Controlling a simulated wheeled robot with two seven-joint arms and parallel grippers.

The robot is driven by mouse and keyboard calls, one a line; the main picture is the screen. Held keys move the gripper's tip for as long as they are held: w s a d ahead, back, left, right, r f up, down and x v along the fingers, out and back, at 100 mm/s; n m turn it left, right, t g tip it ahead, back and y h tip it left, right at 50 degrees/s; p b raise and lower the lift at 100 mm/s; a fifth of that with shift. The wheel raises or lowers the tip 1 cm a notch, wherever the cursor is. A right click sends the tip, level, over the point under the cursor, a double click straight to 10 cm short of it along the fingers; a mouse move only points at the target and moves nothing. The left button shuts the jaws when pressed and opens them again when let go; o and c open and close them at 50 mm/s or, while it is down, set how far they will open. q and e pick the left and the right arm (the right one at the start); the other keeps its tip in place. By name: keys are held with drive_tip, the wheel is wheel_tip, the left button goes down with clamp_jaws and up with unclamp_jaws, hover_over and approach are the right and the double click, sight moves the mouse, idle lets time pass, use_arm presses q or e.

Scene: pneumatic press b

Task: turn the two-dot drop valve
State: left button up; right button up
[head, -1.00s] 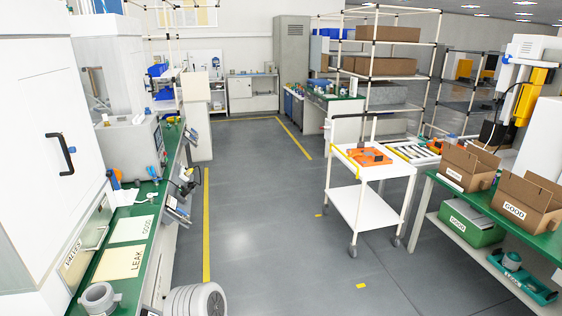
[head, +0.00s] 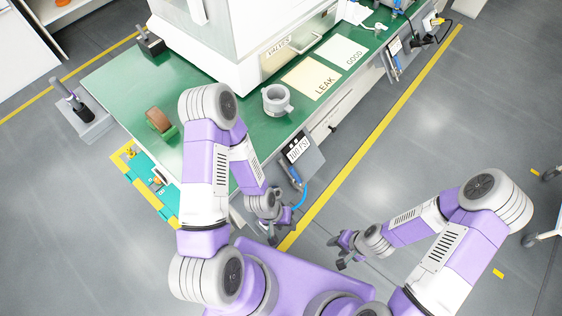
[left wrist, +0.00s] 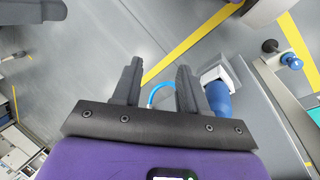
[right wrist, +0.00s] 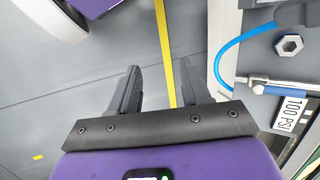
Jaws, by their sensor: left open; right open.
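I cannot make out a two-dot mark on any valve. A panel labelled 100 PSI (head: 300,150) hangs on the bench's front edge in the head view, with a blue hose (head: 301,196) below it. In the right wrist view the 100 PSI label (right wrist: 291,114) is at the right, near a hex fitting (right wrist: 289,44) and a blue hose (right wrist: 228,62). The left wrist view shows a blue cylinder (left wrist: 219,100) right of the fingers. My left gripper (head: 279,226) is open and empty near the hose. My right gripper (head: 337,252) is open and empty over the floor.
The green bench (head: 118,82) holds a grey ring-shaped part (head: 276,100), LEAK (head: 312,76) and GOOD (head: 341,52) sheets, and a brown roll (head: 158,120). A white cabinet (head: 238,40) stands on it. Floor (head: 395,130) right of the bench is clear.

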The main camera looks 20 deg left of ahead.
sight(296, 175)
drive_tip(key=w+a+f+m+g+y, duration=0.1)
drive_tip(key=a+f+m+y, duration=0.1)
drive_tip(key=a+m+y, duration=0.35)
drive_tip(key=w+a+f+m+g+y, duration=0.1)
drive_tip(key=a+f+m+g+y, duration=0.15)
drive_tip(key=a, duration=0.55)
drive_tip(key=w+a+m+t+y, duration=0.1)
drive_tip(key=w+a+m+t, duration=0.1)
drive_tip(key=w, duration=0.4)
drive_tip(key=w+a+r+m+t+y+b, duration=0.1)
drive_tip(key=w+a+m+t, duration=0.2)
drive_tip(key=w+m+t, duration=0.2)
drive_tip(key=w+a+r+m+t+y+b, duration=0.1)
drive_tip(key=w+a+m+t, duration=0.2)
drive_tip(key=w+t, duration=0.2)
drive_tip(key=shift+w+a+m+y, duration=0.15)
drive_tip(key=shift+w+m, duration=0.05)
drive_tip(key=shift+w, duration=0.55)
drive_tip(key=shift+w+a+m+y, duration=0.1)
drive_tip(key=shift+w+m+y, duration=0.1)
drive_tip(key=shift+w, duration=0.55)
drive_tip(key=shift+w+a, duration=0.3)
drive_tip(key=shift+a, duration=0.3)
clamp_jaws()
